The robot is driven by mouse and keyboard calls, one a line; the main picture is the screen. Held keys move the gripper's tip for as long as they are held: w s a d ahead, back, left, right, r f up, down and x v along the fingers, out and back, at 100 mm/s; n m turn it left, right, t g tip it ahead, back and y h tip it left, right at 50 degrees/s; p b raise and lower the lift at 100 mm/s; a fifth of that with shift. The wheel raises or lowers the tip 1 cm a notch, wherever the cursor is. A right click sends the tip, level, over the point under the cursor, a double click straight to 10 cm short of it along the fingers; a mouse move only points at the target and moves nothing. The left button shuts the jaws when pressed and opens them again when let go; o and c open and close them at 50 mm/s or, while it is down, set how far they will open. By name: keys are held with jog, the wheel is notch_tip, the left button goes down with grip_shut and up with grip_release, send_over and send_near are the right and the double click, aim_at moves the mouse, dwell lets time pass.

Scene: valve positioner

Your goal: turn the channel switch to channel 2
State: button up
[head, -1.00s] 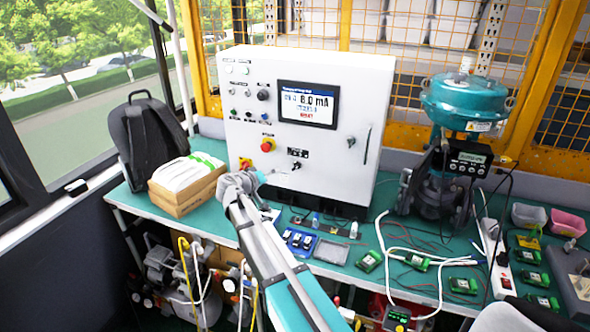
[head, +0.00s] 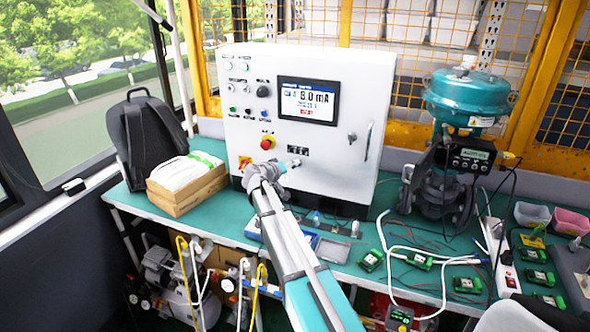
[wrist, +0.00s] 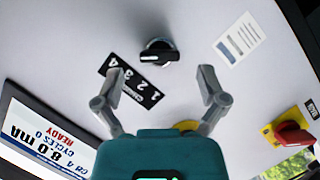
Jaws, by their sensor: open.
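The channel switch (wrist: 158,52) is a black rotary knob on the white panel, its pale mark at the left end in the wrist view. A black label (wrist: 132,82) with numbers 1 to 4 lies beside it, upside down. My gripper (wrist: 162,78) is open and empty, its fingers apart and the knob just beyond the fingertips between them. I cannot tell whether they touch the panel. In the head view my gripper (head: 277,165) is in front of the lower panel, largely hiding the switch area. The display (wrist: 42,140) reads 8.0 mA and READY, with a line that looks like CH 4.
A white paper label (wrist: 240,38) is near the knob. In the head view a teal valve actuator (head: 466,98) stands right of the cabinet (head: 350,100). Green modules and cables cover the right bench.

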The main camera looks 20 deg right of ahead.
jog(key=shift+x, duration=1.45)
jog(key=c, duration=1.2)
jog(key=shift+o, duration=0.2)
jog(key=shift+b, duration=0.3)
